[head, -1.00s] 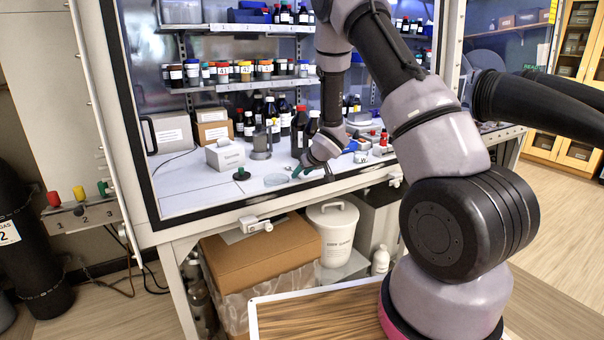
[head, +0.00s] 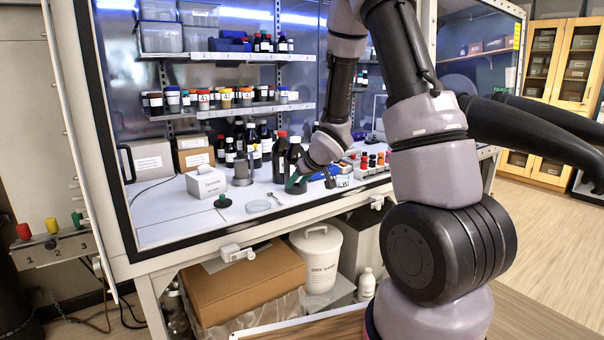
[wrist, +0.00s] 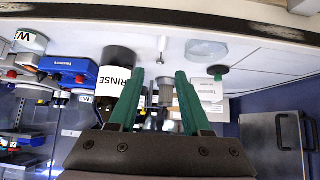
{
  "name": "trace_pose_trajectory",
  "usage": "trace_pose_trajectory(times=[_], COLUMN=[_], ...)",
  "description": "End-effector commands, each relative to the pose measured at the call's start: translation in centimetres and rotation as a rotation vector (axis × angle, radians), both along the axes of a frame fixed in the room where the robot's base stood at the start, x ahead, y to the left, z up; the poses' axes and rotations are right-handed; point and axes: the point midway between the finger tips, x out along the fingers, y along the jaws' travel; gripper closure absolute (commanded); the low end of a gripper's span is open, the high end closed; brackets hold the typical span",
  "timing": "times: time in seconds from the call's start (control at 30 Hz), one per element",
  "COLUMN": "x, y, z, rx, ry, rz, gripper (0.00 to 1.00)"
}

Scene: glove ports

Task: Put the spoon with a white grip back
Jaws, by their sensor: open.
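The spoon (head: 274,199) lies on the white bench of the cabinet, just right of a clear round dish (head: 257,207) in the head view. It is small, and its grip colour is hard to make out. In the wrist view the spoon (wrist: 162,46) shows beyond the fingertips, left of the dish (wrist: 207,50). My gripper (head: 297,184) has green fingers and is inside the cabinet, right of and behind the spoon. In the wrist view my gripper (wrist: 160,76) is open, with nothing held between its fingers.
A bottle labelled RINSE (wrist: 117,80) stands close beside one finger. A grey metal holder (head: 243,173), a white box (head: 206,182) and a green-knobbed stand (head: 222,202) are on the bench. Dark bottles (head: 280,158) stand behind my gripper. A rack of small bottles (head: 370,162) is to the right.

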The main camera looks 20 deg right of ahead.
Motion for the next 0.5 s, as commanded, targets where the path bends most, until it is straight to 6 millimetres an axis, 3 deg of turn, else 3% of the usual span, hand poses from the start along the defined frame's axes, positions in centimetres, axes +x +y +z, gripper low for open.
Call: trace_pose_trajectory(times=[0.13, 0.23, 0.37, 0.5], x=[-0.7, -2.5, -6.5, -12.0], y=[-1.7, -3.5, -5.3, -5.9], z=[4.5, 9.0, 14.3, 18.9], rx=[-0.011, -0.012, 0.017, 0.081], ry=[-0.015, -0.014, 0.013, 0.062], rz=[-0.093, -0.198, -0.332, -0.439], gripper=[0.52, 0.52, 0.52, 0.52])
